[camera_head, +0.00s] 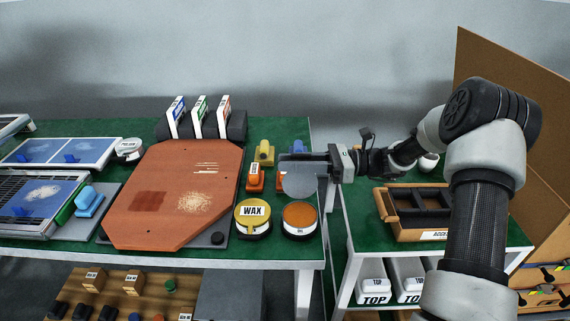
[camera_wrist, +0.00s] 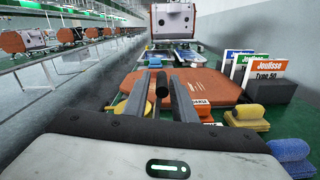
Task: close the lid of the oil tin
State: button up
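The oil tin (camera_head: 299,220) is the round tin with a brown-orange face at the table's front right, right of the tin marked WAX. Its lid (camera_head: 300,182) appears as a grey disc standing upright at the tin's rear, so the tin looks open. My gripper (camera_head: 284,156) points left, level with the lid's upper edge and seemingly just behind it; contact cannot be told. In the wrist view my gripper (camera_wrist: 160,75) shows two fingers apart, with a dark rounded thing between them that I cannot identify. The lid is not clear there.
The WAX tin (camera_head: 252,218) stands close to the left. Yellow and orange tools (camera_head: 255,178) lie behind it. A large orange board (camera_head: 175,195) fills the table's middle. A brown tray (camera_head: 415,232) sits on the side table, under my arm.

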jog(key=shift+a, duration=0.8)
grip_shut()
jog(key=shift+r, duration=0.25)
dwell(0.6)
